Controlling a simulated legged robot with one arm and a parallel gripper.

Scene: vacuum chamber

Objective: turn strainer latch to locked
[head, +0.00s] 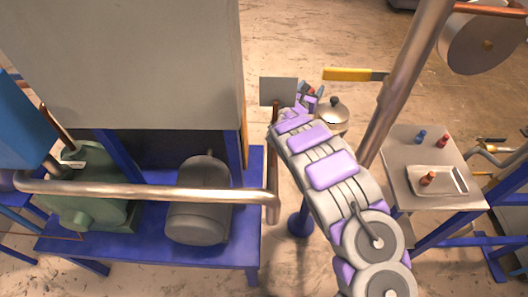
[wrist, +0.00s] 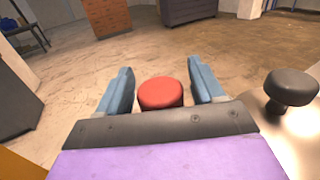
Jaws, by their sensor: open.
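The strainer (head: 333,112) is a silver, lidded body with a dark knob on top, just beyond the end of my arm in the head view. Its dark round knob (wrist: 291,88) and shiny lid show at the right edge of the wrist view. A red round knob (wrist: 161,93) sits between the fingers of my gripper (wrist: 160,82); it may be the latch, but I cannot tell for certain. The blue fingers stand open, with a visible gap on each side of the red knob. In the head view my gripper (head: 314,92) is small and partly hidden by my arm.
A yellow-handled lever (head: 347,74) and a grey plate (head: 279,91) are close to my gripper. A thick metal pipe (head: 405,85) slants up on the right. A side table (head: 400,150) holds a tray and small bottles. A pump stand (head: 150,232) is at left.

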